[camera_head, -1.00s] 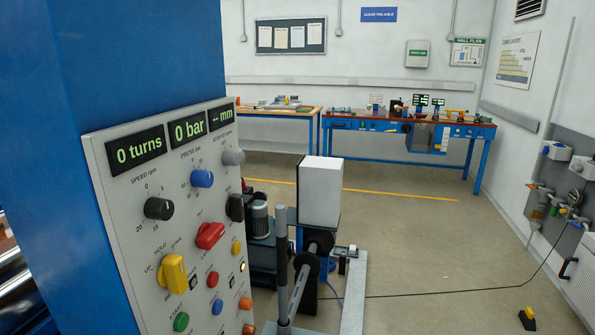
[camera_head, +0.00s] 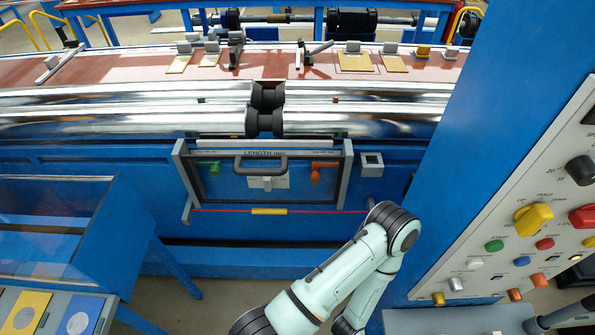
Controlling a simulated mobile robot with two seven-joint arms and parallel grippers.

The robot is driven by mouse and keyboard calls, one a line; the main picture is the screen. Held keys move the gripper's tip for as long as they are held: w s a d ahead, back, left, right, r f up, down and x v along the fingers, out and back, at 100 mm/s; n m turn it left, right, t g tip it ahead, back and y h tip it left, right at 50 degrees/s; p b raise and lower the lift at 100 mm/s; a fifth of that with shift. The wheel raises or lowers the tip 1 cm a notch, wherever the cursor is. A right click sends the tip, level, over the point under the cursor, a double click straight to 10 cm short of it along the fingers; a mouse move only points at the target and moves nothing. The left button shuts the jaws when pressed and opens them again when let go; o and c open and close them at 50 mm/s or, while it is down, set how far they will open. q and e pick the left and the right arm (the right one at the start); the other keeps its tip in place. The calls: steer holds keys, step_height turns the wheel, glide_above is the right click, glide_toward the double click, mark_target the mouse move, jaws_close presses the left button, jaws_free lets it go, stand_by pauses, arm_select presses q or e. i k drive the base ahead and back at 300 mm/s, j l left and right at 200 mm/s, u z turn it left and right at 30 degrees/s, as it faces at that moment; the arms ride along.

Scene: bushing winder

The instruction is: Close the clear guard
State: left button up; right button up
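What looks like the clear guard (camera_head: 347,178) is a see-through panel in a grey frame on the blue machine front, below the shiny rollers. A dark grey bar handle (camera_head: 262,160) sits across its upper middle. Through it show a green part, an orange part and a "LENGTH mm" label. The panel appears to hang low, with the rollers above it uncovered. One mint-green arm of mine comes in from the bottom and bends to the right of the guard's lower edge.
A grey control panel (camera_head: 480,280) with knobs and buttons is on the blue column at right. A blue glass-topped case (camera_head: 60,225) is at left, with coloured plates below it. Polished rollers (camera_head: 130,115) run across, with black collars (camera_head: 265,122) midway.

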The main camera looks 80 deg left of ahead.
mark_target(284, 159)
steer(key=k+j+u, duration=0.25)
steer(key=k+j, duration=0.15)
steer(key=j, duration=0.15)
steer(key=u, duration=2.3)
steer(key=i+l+u, duration=0.55)
